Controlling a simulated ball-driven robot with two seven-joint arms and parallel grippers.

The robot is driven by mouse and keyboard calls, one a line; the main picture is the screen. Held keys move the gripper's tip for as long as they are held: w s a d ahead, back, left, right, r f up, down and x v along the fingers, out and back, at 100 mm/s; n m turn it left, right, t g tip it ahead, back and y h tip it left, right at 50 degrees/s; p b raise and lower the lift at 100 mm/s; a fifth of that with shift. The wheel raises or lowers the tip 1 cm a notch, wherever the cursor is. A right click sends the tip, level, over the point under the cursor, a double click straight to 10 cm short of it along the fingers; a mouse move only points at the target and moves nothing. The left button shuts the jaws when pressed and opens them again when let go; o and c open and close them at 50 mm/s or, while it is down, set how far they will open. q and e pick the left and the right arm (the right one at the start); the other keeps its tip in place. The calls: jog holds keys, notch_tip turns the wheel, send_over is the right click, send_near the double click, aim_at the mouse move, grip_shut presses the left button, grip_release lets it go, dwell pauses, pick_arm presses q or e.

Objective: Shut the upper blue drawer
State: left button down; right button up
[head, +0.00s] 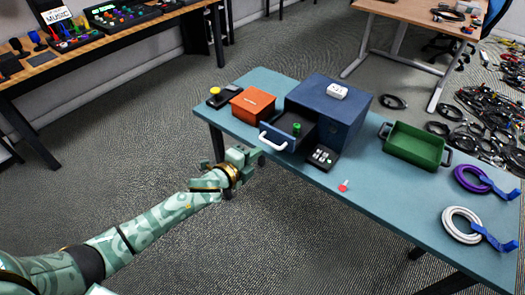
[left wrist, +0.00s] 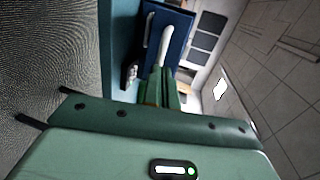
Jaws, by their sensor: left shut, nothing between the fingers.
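The blue drawer cabinet (head: 343,112) stands on the table. Its upper blue drawer (head: 284,141) is pulled out towards the near left side, with a white handle (head: 272,142) on its front and a green-topped item (head: 297,128) inside. My left gripper (head: 250,154) is shut and empty, in front of the handle at the near table edge. In the left wrist view the shut fingers (left wrist: 163,85) point at the upper drawer's white handle (left wrist: 166,40); contact cannot be told. A second, lower handle (left wrist: 148,28) shows beside it. My right gripper is not in view.
An orange box (head: 253,105) stands left of the drawer, and a dark button box (head: 322,157) right of it. A green tray (head: 414,146), purple cable (head: 472,179) and white cable (head: 461,225) lie further right on the blue table (head: 385,200). Floor left of the table is clear.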

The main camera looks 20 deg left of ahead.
aim_at(268, 144)
pick_arm(q)
jog(key=b+x, duration=0.1)
jog(key=x, duration=0.2)
jog(key=shift+w+d, duration=0.1)
jog(key=shift+w, duration=0.1)
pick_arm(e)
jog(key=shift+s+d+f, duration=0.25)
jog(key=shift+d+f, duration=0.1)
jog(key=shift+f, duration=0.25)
